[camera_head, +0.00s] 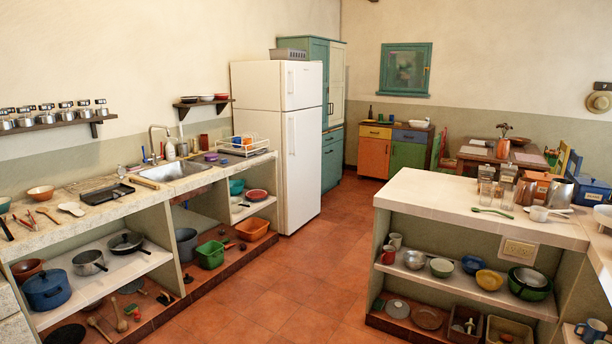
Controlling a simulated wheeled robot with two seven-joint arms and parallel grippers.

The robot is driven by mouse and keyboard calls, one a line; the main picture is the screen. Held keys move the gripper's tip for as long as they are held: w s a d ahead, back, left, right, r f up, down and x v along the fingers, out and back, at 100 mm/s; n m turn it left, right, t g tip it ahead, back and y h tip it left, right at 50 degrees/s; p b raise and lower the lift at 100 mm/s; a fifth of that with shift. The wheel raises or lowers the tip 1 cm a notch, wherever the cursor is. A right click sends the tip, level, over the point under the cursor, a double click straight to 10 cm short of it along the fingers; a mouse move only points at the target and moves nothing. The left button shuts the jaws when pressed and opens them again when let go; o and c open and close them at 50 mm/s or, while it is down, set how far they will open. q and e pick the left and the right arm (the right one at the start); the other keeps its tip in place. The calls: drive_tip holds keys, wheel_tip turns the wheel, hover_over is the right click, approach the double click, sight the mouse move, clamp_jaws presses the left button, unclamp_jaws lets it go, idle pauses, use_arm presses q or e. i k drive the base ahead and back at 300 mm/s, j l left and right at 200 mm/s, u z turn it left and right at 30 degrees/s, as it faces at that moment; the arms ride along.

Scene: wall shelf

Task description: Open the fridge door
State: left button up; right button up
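The fridge (270,137) is tall and white and stands against the back of the left wall, past the end of the sink counter. It has a small upper door (302,85) and a large lower door (302,168), both facing right. Both doors look shut. Thin handles show near the left edges of the doors. Neither of my grippers is in view.
The sink counter (105,212) with open shelves runs along the left. A white island (450,200) with loaded shelves stands at the right. Clear tiled floor (300,275) lies between them. A green cabinet (332,155) stands behind the fridge.

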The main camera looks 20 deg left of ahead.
sight(301, 129)
drive_tip(key=i+j+u, duration=0.3)
drive_tip(key=i, duration=0.15)
drive_tip(key=i+u, duration=0.3)
drive_tip(key=i, duration=0.2)
drive_tip(key=i+u, duration=0.15)
drive_tip(key=i, duration=2.75)
